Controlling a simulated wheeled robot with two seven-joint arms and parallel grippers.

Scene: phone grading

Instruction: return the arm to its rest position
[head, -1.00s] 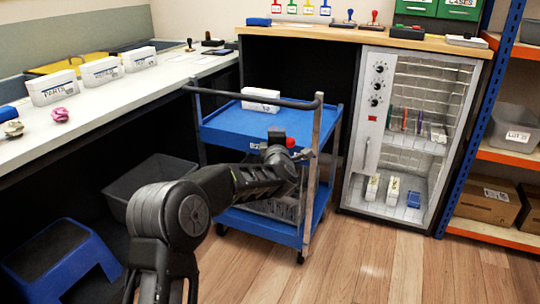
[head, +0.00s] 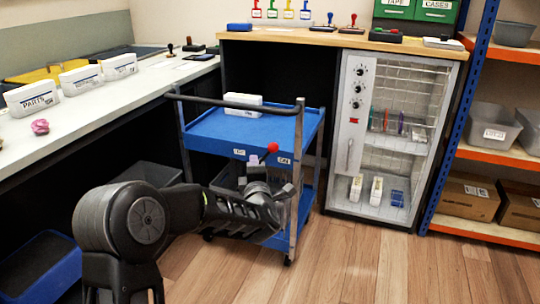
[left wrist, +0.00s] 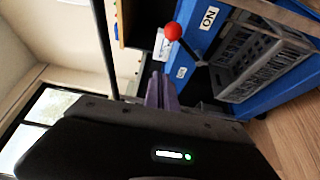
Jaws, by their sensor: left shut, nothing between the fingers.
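My left arm comes in from the lower left in the head view. Its gripper (head: 254,161) is in front of the blue cart's (head: 215,137) near side, close to a red-balled lever (head: 272,147). In the left wrist view the gripper's purple-grey fingers (left wrist: 160,92) are together with nothing between them. The red ball (left wrist: 173,32) shows beyond the fingertips, apart from them. My right gripper is in neither view.
A white box (head: 243,104) stands on the cart's top. A grey basket (left wrist: 265,65) sits on its lower part. The white counter (head: 100,104) runs along the left, and a glass-fronted cabinet (head: 343,185) stands right of the cart. Wooden floor (head: 360,265) is clear at the lower right.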

